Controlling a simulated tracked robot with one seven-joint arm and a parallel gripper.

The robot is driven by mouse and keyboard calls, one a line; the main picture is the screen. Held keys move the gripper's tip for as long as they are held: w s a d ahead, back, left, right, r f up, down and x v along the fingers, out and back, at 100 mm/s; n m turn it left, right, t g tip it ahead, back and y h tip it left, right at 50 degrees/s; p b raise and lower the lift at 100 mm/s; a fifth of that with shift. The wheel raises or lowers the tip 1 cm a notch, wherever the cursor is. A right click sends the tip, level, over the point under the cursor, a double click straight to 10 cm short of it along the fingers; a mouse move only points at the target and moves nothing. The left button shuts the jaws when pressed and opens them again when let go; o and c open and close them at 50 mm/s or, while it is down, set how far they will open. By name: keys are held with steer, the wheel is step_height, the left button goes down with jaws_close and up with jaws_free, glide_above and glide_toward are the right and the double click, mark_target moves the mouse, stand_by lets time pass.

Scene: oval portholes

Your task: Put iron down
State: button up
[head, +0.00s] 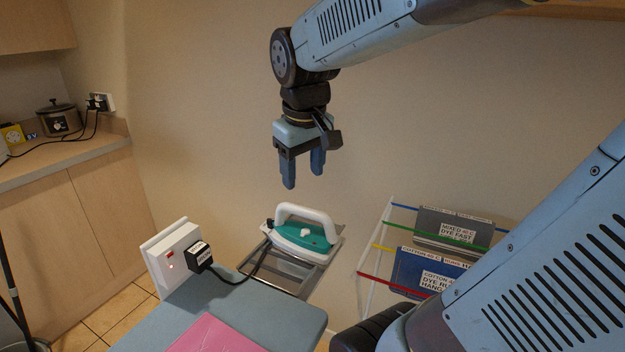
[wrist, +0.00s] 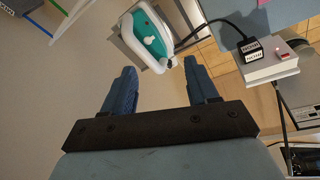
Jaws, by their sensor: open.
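The iron (head: 300,236) has a teal body and a white handle. It rests on a grey metal rest (head: 280,270) at the end of the ironing board (head: 190,311). In the wrist view the iron (wrist: 151,36) lies beyond my fingertips, near the top. My gripper (head: 303,181) is open and empty, pointing down above the iron and clear of its handle; both blue fingers show apart in the wrist view (wrist: 159,75). The iron's black cord runs to a plug (head: 200,256) in a white socket box (head: 170,254).
A pink cloth (head: 213,335) lies on the board. A wooden counter (head: 60,158) with a pot (head: 58,118) is at the far left. The wall behind my gripper is bare.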

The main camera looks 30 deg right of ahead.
steer(key=s+a+m+t, duration=0.1)
steer(key=s+m+t, duration=0.1)
steer(key=s, duration=0.4)
steer(key=shift+s+r+t+y, duration=0.2)
steer(key=shift+r+t+y, duration=0.2)
steer(key=shift+t, duration=0.2)
